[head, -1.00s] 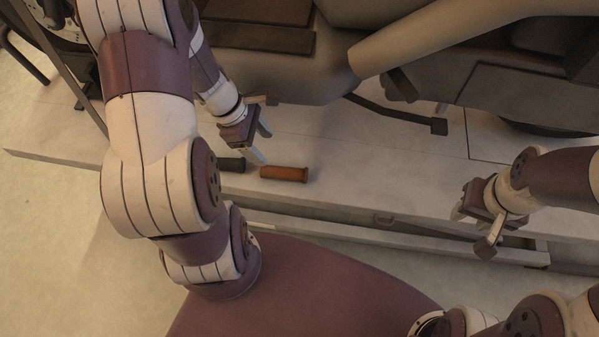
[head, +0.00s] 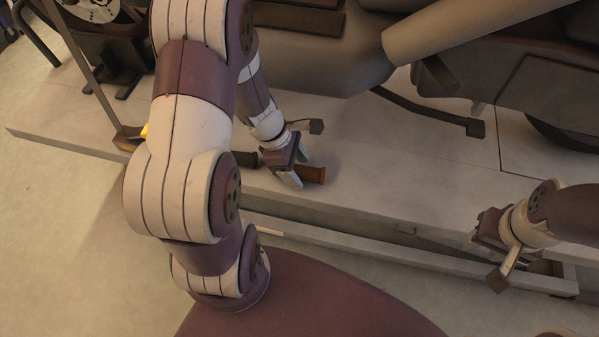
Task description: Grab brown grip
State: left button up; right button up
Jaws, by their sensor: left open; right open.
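The brown grip (head: 314,174) lies on the pale lift platform (head: 390,199), near its front edge. Its right end shows; its left part is hidden behind my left gripper (head: 297,174). My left gripper is open, with its fingers pointing down at the brown grip. I cannot tell whether the fingers touch it or stand around it. My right gripper (head: 482,254) is open and empty, at the front edge of the platform on the right, well apart from the grip.
A dark grip (head: 245,159) lies just left of the brown one, partly hidden by my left arm. A motorcycle (head: 330,70) stands behind, with its side stand (head: 430,115) reaching low over the platform. The platform between my two grippers is clear.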

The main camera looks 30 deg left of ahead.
pick_arm(q)
jog(key=shift+f, duration=0.25)
dwell(0.4)
jog(key=c, duration=1.2)
